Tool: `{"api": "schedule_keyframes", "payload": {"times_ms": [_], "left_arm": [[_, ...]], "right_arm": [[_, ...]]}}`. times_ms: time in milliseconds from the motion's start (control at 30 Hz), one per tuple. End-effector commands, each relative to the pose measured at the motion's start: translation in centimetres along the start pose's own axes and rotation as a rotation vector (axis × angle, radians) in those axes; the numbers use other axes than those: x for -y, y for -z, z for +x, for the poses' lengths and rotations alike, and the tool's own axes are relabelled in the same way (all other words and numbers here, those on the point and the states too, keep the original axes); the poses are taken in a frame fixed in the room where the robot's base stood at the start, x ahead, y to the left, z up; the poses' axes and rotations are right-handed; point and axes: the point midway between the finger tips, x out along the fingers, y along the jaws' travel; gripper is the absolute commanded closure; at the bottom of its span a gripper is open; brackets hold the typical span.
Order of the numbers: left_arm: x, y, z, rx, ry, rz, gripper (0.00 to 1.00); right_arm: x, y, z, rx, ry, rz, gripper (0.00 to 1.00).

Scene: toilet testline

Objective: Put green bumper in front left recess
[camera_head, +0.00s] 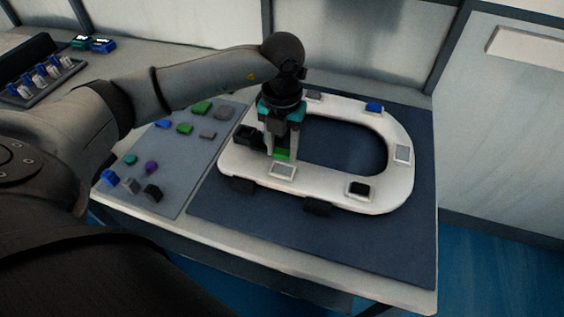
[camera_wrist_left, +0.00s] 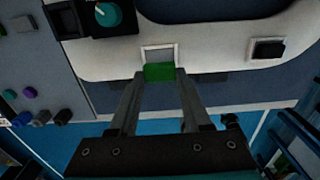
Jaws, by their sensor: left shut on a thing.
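My left gripper (camera_head: 282,155) points down over the front left part of the white toilet seat (camera_head: 232,168). It is shut on the green bumper (camera_head: 283,154), which also shows between the fingertips in the wrist view (camera_wrist_left: 159,72). The front left recess (camera_head: 283,171) is a grey rectangle with a pale rim, just in front of the bumper in the head view. In the wrist view the bumper overlaps the near side of the recess (camera_wrist_left: 158,54). I cannot tell whether the bumper touches the seat. My right gripper is not in view.
Another recess to the right holds a black piece (camera_head: 359,188). A blue piece (camera_head: 374,107) sits at the seat's back. A black hinge block (camera_head: 247,137) stands at the left end. Several coloured parts lie on the grey mat (camera_head: 176,160). The dark mat (camera_head: 400,245) has bare room in front.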

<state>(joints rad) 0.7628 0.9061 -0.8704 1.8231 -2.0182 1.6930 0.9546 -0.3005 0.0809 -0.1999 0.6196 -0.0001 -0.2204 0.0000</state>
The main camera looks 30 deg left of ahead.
Motion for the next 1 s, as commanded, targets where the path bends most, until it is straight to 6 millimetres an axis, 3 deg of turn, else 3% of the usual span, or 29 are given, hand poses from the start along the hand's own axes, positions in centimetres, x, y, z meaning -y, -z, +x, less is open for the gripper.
{"api": "schedule_keyframes", "payload": {"times_ms": [167, 400, 800, 833, 1000], "left_arm": [[0.0, 0.0, 1.2, -0.001, 0.0, 0.001, 1.0], [0.0, 0.1, 4.7, -0.002, -0.001, 0.0, 1.0], [0.0, 0.0, 5.2, 0.001, 0.0, 0.001, 1.0], [0.0, 0.0, 5.1, 0.001, 0.0, 0.001, 0.5], [0.0, 0.0, 5.1, 0.0, 0.0, 0.001, 0.3]], "right_arm": [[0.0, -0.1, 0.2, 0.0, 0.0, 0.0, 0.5], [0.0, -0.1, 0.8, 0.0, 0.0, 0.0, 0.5], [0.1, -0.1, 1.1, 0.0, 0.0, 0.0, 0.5], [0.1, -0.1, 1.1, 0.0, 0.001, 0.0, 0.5], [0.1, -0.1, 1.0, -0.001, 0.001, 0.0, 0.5]]}}
